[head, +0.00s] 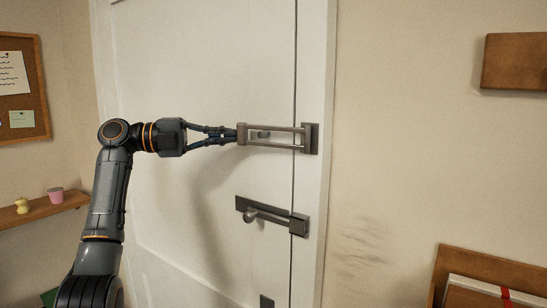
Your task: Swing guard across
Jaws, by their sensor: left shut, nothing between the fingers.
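The door guard (272,128) is a grey metal loop on the white door (180,80). It reaches left from its dark plate (310,138) on the frame, across the gap at the door's edge. A small knob (263,134) on the door shows inside the loop. My left gripper (234,135) is shut and empty, with its fingertips at the guard's left end. They look to be touching it or very close; I cannot tell which. My right gripper is not in view.
Below the guard is a dark latch (285,219) with a round knob (250,216). A wooden shelf (40,212) with a pink cup (55,195) is at left. A wooden box (480,265) stands at lower right.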

